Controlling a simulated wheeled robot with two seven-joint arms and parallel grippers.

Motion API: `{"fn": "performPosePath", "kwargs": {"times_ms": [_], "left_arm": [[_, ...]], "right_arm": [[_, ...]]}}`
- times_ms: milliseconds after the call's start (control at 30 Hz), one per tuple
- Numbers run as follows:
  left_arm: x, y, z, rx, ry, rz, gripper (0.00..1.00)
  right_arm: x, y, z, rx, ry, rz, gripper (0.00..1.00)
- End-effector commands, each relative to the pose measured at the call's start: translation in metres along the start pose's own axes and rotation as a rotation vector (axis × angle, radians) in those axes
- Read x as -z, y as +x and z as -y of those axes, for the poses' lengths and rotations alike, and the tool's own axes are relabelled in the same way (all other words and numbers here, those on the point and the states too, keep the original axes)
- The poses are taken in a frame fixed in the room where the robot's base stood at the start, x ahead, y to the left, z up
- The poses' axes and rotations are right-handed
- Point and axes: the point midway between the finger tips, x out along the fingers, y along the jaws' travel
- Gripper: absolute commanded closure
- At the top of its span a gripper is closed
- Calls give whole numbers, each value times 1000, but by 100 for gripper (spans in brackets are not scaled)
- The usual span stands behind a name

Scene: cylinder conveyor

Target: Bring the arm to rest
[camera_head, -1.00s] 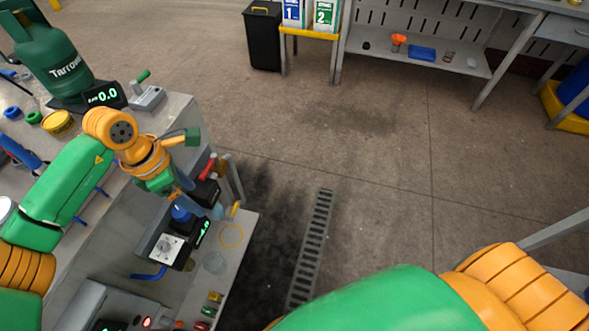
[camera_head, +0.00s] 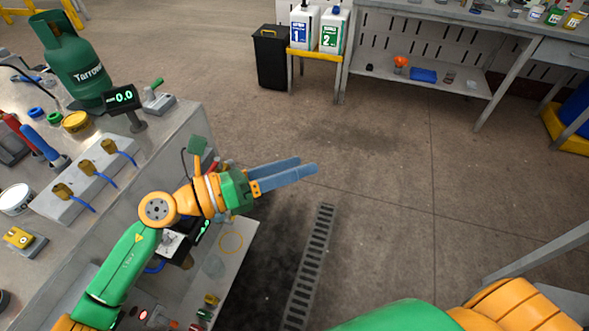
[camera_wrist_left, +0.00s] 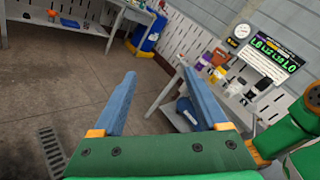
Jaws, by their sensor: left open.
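My left gripper (camera_head: 290,174) reaches out to the right past the workbench edge, over the open floor. Its two blue fingers point to the right and hold nothing. In the left wrist view my left gripper (camera_wrist_left: 160,100) shows its fingers spread wide apart, with floor and a distant bench between them. My right gripper is not seen; only a green and orange part of my right arm (camera_head: 410,315) shows at the bottom right.
The workbench (camera_head: 185,115) on the left carries a green gas cylinder (camera_head: 75,62) and a display reading 0.0 (camera_head: 122,97). A lower shelf (camera_head: 235,265) lies under my left forearm. A floor drain (camera_head: 310,260) and clear floor lie to the right. A black bin (camera_head: 272,58) stands at the back.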

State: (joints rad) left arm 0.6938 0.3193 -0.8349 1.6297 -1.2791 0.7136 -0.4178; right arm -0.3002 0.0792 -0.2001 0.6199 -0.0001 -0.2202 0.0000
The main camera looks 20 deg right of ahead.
Motion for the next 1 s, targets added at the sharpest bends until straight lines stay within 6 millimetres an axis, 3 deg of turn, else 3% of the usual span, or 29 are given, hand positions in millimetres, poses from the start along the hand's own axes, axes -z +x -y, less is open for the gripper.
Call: {"fn": "performPosePath", "kwargs": {"times_ms": [167,567,667,767,833,900,1000], "left_arm": [[-10,-1,2,9,-51,72,24],[-11,-1,3,10,-54,77,24],[-33,-7,8,33,-174,243,24],[-82,-57,-10,46,-569,709,24],[-85,-118,-52,0,-924,1066,24],[-52,-172,-92,-80,-1238,1347,24],[19,-224,-123,-223,-1600,1632,24]], "right_arm": [[0,0,0,0,0,0,100],[0,0,0,0,0,0,100],[0,0,0,-1,0,0,100],[0,0,0,-1,0,0,100],[0,0,-1,-1,0,0,100],[0,0,-1,-2,0,0,100],[0,0,-1,-2,0,0,100]]}}
